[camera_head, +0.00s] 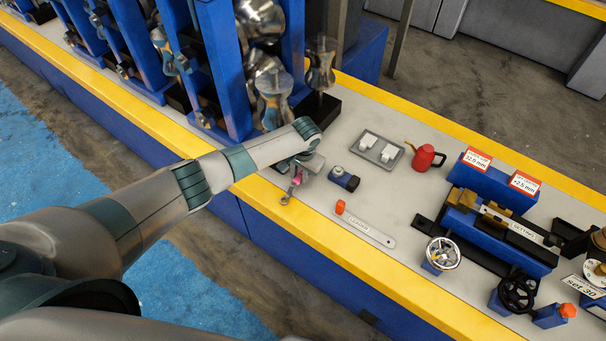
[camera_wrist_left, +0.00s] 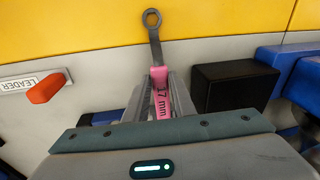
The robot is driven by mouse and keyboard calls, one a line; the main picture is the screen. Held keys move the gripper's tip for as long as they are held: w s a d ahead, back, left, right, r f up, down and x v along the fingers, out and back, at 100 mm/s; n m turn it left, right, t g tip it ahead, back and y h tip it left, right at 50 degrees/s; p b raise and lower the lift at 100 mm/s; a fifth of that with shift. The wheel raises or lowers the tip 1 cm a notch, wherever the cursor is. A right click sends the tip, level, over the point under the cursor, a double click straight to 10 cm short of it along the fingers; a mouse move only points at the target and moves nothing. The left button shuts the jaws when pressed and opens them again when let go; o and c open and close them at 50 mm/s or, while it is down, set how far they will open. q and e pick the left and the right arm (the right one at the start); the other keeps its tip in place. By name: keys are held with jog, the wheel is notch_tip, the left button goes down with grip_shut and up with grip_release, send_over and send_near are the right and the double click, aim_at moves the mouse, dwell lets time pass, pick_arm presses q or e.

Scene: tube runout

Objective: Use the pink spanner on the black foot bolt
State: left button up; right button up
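The pink spanner (camera_head: 296,184) is in my left gripper (camera_head: 302,170) near the bench's front edge. In the left wrist view, its pink handle (camera_wrist_left: 160,95), marked with a size in mm, sits between the fingers of my left gripper (camera_wrist_left: 160,92). Its grey shaft and ring end (camera_wrist_left: 153,28) point away over the yellow edge. The gripper looks shut on the handle. I cannot make out the black foot bolt; a black block (camera_head: 318,110) stands at the foot of the blue roll stand. My right gripper is not in view.
A LEADER strip (camera_head: 365,229) with an orange knob lies right of the gripper. A grey tray (camera_head: 366,146), a red can (camera_head: 426,158) and a blue fixture with handwheels (camera_head: 440,252) stand farther right. Blue stands (camera_head: 217,60) with metal rolls rise behind the arm.

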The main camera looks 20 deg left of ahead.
aim_at(299, 175)
pick_arm(q)
jog(key=shift+r, duration=0.15)
grip_shut()
jog(key=shift+r+b, duration=0.3)
jog(key=shift+r, duration=0.25)
notch_tip(299, 175, up, 2)
jog(key=shift+r+b, duration=0.1)
jog(key=shift+b, duration=0.25)
jog(key=d+r+b, duration=0.3)
jog(key=d+r, duration=0.4)
jog(key=d, duration=0.4)
jog(key=shift+s+d+r+b, duration=0.25)
jog(key=shift+d+b, duration=0.1)
jog(key=shift+b, duration=0.05)
jog(key=shift+o, duration=1.2)
grip_release()
grip_shut()
